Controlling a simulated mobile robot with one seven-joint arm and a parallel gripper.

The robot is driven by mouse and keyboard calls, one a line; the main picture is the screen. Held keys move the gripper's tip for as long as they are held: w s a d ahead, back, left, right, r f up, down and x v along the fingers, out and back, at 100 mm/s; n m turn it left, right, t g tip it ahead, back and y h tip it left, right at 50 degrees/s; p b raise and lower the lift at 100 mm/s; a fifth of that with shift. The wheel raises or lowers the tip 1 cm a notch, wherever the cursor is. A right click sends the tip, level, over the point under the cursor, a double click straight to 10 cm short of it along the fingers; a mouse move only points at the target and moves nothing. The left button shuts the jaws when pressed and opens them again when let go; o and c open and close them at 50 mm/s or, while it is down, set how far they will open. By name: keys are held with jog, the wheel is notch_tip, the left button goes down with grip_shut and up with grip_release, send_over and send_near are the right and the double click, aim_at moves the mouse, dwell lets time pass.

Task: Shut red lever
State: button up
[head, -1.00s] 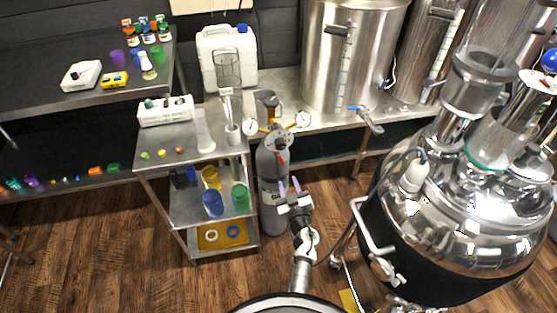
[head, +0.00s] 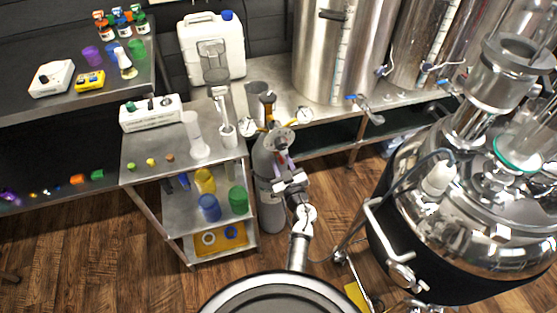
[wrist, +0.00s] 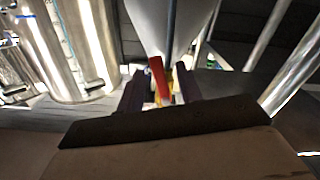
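The red lever (wrist: 158,78) shows in the wrist view, hanging down at a slight tilt in front of a pale grey rounded body, with a yellow part beside its lower end. My gripper (wrist: 160,90) is open, one dark purple finger on each side of the lever. I cannot tell whether either finger touches it. In the head view my gripper (head: 284,163) is in front of the upper part of the grey gas cylinder (head: 267,212), just below its regulator with two round gauges. There the lever is mostly hidden behind the fingers.
A large shiny vessel (head: 440,215) stands close on the right. Steel tanks (head: 320,60) and a white jug (head: 200,68) are on the bench behind. Wood floor is bare at front left.

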jog(key=shift+w, duration=0.15)
jog(key=shift+c, duration=0.3)
grip_shut()
jog(key=shift+d+r+n, duration=0.1)
jog(key=shift+r+n, duration=0.05)
jog(key=shift+n, duration=0.15)
jog(key=shift+w+d+r+n+p, duration=0.15)
jog(key=shift+d+r+n+p, duration=0.35)
jog(key=shift+n, duration=1.8)
jog(key=shift+w+d+r+n+p, duration=0.2)
jog(key=shift+r+n+p, duration=0.45)
jog(key=shift+n, duration=1.65)
jog(key=shift+w+d+r+n+p, duration=0.1)
jog(key=shift+d+r+n+p, duration=0.45)
jog(key=shift+n, duration=1.75)
jog(key=shift+a+r, duration=0.1)
